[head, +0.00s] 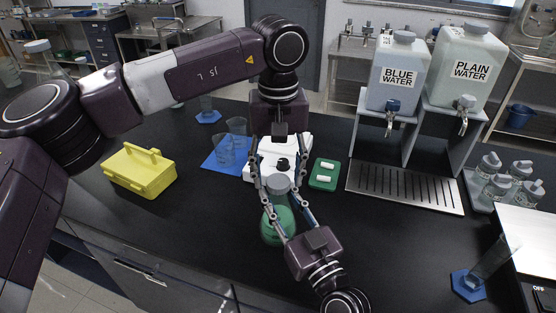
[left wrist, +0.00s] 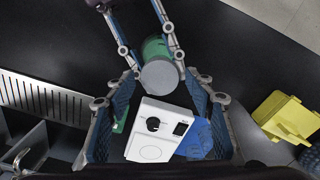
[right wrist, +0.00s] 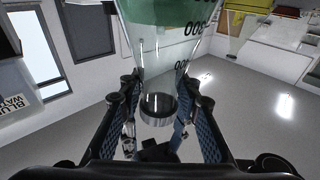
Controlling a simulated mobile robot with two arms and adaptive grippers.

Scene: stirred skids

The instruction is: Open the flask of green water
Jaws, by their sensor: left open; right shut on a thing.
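The flask of green water (head: 277,228) is at the middle of the black bench in the head view, with green liquid low in it. Its grey cap (left wrist: 160,77) sits on its neck; the clear neck and cap (right wrist: 158,106) also show in the right wrist view. My right gripper (head: 284,212) is shut on the flask from the near side. My left gripper (head: 278,172) comes from above and is open, its fingers on either side of the cap, apart from it in the left wrist view. I cannot tell whether the flask touches the bench.
A white stirrer with a black knob (left wrist: 158,140) stands just behind the flask. A blue mat (head: 210,160) with beakers lies left of it, a green tray (head: 316,183) right. A yellow box (head: 138,181) stands left; water dispensers (head: 398,72) stand back right. The front bench is mostly clear.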

